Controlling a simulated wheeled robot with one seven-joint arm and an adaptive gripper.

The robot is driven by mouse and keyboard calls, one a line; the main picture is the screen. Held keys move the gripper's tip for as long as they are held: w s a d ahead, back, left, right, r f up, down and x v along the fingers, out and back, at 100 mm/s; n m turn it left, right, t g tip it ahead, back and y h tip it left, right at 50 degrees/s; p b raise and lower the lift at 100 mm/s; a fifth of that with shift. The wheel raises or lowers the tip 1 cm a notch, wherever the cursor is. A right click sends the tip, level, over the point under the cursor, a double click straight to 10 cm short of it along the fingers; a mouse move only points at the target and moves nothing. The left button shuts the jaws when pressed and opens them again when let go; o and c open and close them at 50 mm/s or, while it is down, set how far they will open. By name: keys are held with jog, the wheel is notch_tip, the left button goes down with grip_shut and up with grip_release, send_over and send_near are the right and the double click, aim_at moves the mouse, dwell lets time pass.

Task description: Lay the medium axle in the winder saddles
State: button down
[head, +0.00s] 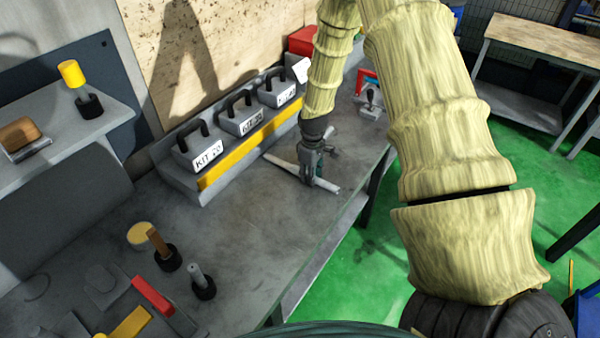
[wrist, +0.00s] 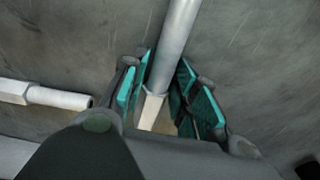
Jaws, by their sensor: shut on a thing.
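My gripper (head: 312,172) is low over the grey bench at its right side in the head view. In the wrist view its teal-padded fingers (wrist: 165,80) are shut on a grey round axle (wrist: 177,40) with a paler, flat-sided section between the pads. A second pale rod (wrist: 55,97) with a flat-sided part lies to the left in the wrist view, apart from the fingers. Pale rod pieces show around the gripper in the head view, partly hidden by it. I cannot tell by size which is the medium axle. I cannot make out the winder saddles.
A rack with KIT-labelled boxes (head: 208,153) and a yellow strip (head: 245,152) stands along the wall behind the gripper. Handled tools (head: 163,250) stand on the near bench (head: 240,235). A small grey fixture (head: 371,100) stands at the far end. The bench's middle is clear.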

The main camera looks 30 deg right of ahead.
jog(key=shift+r, duration=0.15)
jog(key=shift+w+r+b, duration=0.1)
jog(key=shift+r+b, duration=0.75)
jog(key=shift+r, duration=0.8)
jog(key=s+a+b, duration=0.1)
jog(key=s+a, duration=0.1)
jog(key=s, duration=0.2)
jog(key=s+a+r+b, duration=0.1)
jog(key=s+a+b, duration=0.1)
jog(key=s, duration=0.3)
jog(key=s+a+b, duration=0.1)
jog(key=s+a, duration=0.3)
jog(key=shift+s+a+r, duration=0.25)
jog(key=shift+s, duration=0.05)
